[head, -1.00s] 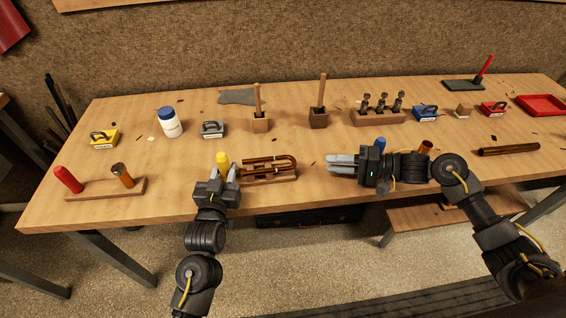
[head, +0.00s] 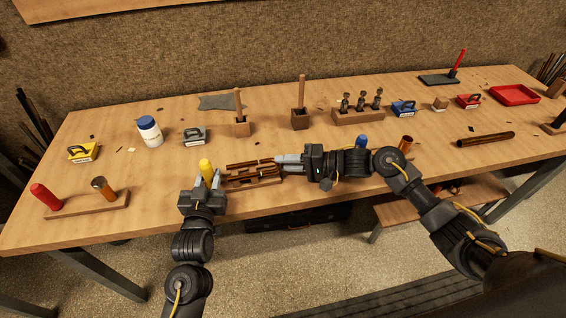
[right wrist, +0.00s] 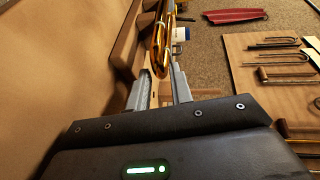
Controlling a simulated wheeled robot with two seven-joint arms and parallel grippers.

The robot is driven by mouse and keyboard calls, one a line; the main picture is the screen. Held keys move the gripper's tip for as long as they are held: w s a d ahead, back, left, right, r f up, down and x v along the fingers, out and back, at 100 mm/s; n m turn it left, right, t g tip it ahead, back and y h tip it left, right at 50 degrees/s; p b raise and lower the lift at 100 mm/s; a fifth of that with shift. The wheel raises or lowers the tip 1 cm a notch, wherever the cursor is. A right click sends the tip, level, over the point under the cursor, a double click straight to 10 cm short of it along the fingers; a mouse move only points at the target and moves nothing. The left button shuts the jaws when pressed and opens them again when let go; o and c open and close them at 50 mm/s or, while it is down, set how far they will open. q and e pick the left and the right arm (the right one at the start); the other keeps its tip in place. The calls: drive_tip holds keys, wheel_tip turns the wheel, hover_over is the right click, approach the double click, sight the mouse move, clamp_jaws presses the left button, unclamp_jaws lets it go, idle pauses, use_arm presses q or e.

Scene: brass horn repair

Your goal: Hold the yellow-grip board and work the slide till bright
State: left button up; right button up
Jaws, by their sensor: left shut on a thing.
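The yellow grip (head: 206,166) stands at the left end of a wooden board (head: 262,182) near the table's front edge. My left gripper (head: 207,182) is shut on this grip. The brownish U-shaped slide (head: 250,166) lies along the board. My right gripper (head: 279,162) is at the slide's right, curved end. In the right wrist view its fingers (right wrist: 161,72) are apart, with the golden-brown slide (right wrist: 161,40) between and just beyond the tips. Whether a finger touches the slide cannot be told.
A red-grip board (head: 85,205) with a copper tube stands at left. A blue grip (head: 362,141) and another tube (head: 406,142) are behind my right arm. Yellow (head: 83,152), grey (head: 197,137), blue (head: 403,108) and red (head: 468,101) handled blocks stand farther back.

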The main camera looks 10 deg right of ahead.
drive_tip(key=shift+w+a+f, duration=0.1)
drive_tip(key=shift+w+a, duration=0.05)
drive_tip(key=shift+a, duration=0.3)
clamp_jaws()
drive_tip(key=shift+d+f, duration=0.1)
drive_tip(key=shift+d, duration=1.8)
unclamp_jaws()
